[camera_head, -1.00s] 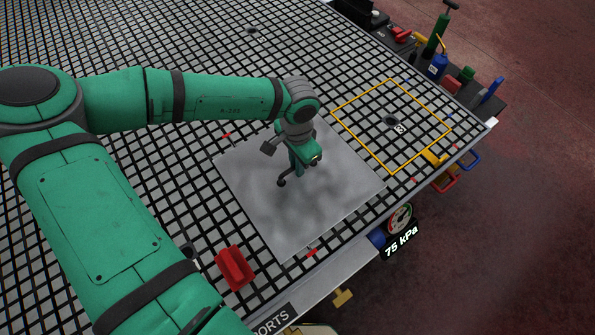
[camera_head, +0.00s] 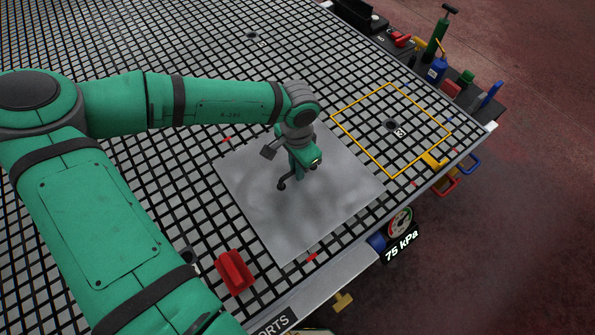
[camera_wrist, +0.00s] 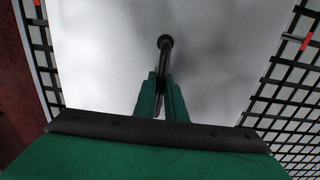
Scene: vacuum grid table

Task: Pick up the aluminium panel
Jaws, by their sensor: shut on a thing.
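The aluminium panel (camera_head: 315,215) is a flat grey, nearly square sheet with a blotchy sheen on the grid table. I cannot tell whether it touches the grid. My gripper (camera_head: 292,178) is over the panel's middle, pointing down. It is shut on a dark handle with a rounded end, which stands out over the panel. In the wrist view the green fingers (camera_wrist: 160,98) close around this dark handle (camera_wrist: 165,52), with the panel (camera_wrist: 100,50) behind it. The handle's joint with the panel is hidden.
A yellow square outline (camera_head: 361,150) marks the grid (camera_head: 460,110) right of the panel. A red block (camera_head: 234,271) stands near the front edge. A gauge (camera_head: 400,222) reads 75 kPa. Tools and bottles (camera_head: 440,55) line the right edge. Short red marks (camera_head: 312,257) lie beside the panel.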

